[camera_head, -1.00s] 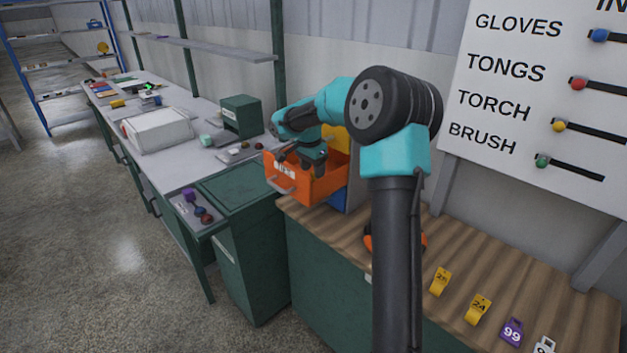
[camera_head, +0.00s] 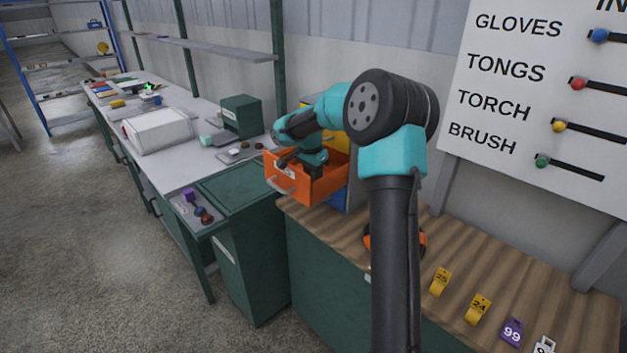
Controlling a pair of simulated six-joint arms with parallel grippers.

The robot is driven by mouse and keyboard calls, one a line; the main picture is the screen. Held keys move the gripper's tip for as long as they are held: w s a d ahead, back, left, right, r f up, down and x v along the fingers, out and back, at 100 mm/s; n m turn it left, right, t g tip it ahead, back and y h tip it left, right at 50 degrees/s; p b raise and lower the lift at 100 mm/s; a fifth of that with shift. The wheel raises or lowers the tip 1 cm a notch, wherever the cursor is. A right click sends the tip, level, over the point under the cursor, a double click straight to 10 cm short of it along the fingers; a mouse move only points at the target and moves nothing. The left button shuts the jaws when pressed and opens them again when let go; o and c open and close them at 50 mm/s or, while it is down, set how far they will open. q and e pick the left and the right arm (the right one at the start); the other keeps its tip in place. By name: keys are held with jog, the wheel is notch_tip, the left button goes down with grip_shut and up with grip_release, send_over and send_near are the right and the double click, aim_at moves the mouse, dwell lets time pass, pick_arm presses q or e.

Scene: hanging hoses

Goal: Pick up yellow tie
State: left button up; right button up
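My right gripper (camera_head: 305,170) reaches down into the open orange drawer (camera_head: 288,190). The drawer's front wall hides its fingertips, so I cannot tell whether it is open or shut or touching anything. No yellow tie can be made out; the inside of the drawer is mostly hidden by the gripper and the front wall. My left gripper is not in view.
The drawer unit stands on a wooden bench top (camera_head: 465,262). Yellow tags (camera_head: 440,282) and a purple tag (camera_head: 512,331) lie at the right. A labelled white board (camera_head: 530,100) is behind. A grey workbench (camera_head: 175,170) with a white box runs left.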

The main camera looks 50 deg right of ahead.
grip_shut()
jog(key=shift+r, duration=0.1)
notch_tip(320, 180, up, 10)
jog(key=shift+f, duration=0.1)
dwell(0.4)
jog(key=shift+c, duration=0.3)
grip_release()
grip_shut()
